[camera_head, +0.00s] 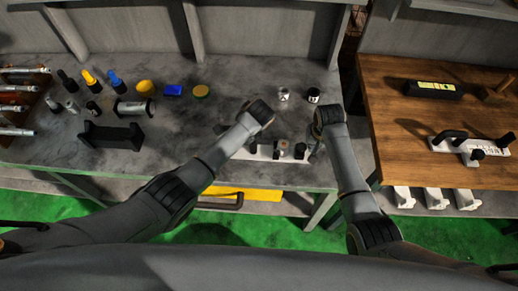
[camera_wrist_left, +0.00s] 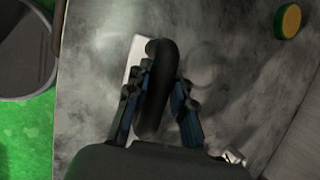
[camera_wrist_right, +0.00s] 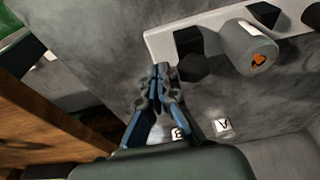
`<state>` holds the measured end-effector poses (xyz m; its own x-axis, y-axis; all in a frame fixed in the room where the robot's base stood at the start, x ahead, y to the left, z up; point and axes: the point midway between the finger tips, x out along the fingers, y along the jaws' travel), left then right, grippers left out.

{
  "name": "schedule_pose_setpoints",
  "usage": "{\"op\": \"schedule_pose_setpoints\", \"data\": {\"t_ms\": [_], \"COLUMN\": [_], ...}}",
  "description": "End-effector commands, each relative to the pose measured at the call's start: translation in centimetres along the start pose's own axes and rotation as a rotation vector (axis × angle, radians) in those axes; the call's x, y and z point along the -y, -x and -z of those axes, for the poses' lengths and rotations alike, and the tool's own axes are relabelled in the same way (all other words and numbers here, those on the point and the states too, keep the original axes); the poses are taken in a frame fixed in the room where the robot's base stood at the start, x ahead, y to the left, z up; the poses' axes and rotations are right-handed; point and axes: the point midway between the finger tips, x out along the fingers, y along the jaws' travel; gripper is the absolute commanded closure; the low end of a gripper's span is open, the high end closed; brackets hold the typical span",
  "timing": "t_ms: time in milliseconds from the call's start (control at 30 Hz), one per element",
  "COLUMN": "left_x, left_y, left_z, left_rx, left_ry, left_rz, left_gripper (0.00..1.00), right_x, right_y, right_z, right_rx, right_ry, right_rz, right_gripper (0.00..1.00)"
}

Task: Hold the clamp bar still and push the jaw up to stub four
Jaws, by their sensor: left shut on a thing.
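The white clamp bar (camera_head: 264,154) lies on the grey bench with dark stubs on it. The bar also shows in the right wrist view (camera_wrist_right: 161,42), carrying a grey cylindrical jaw (camera_wrist_right: 248,48) with an orange mark on its end. A dark hexagonal stub (camera_wrist_right: 190,66) stands near the bar's end. My left gripper (camera_wrist_left: 162,90) is shut on the bar's black curved handle (camera_wrist_left: 157,70). My right gripper (camera_wrist_right: 162,70) has its fingertips together, with nothing visible between them, beside the bar's end and apart from the jaw. The stub numbering cannot be read.
Two small pieces marked with letters (camera_wrist_right: 222,125) stand behind the bar. Bottles, a yellow knob, a blue block and a black cradle (camera_head: 112,134) occupy the bench's left. A wooden table (camera_head: 400,80) at right holds a similar white bar (camera_head: 476,143). Bench between is clear.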

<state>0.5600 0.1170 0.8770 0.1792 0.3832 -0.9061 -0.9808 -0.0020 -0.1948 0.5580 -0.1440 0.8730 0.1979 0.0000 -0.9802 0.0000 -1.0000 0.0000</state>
Motion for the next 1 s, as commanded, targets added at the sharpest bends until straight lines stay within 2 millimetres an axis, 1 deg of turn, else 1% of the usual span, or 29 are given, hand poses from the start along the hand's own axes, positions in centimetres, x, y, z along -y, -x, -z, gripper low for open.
{"op": "schedule_pose_setpoints", "data": {"t_ms": [1000], "left_x": [0.1], "left_y": [0.0], "left_z": [-0.1], "left_rx": [0.001], "left_ry": [0.001], "left_rz": [0.002], "left_gripper": [1.00], "right_x": [0.0], "right_y": [-1.5], "right_z": [-0.2], "right_rx": [-0.001], "right_ry": [0.000], "right_rz": [0.000], "right_gripper": [1.00]}}
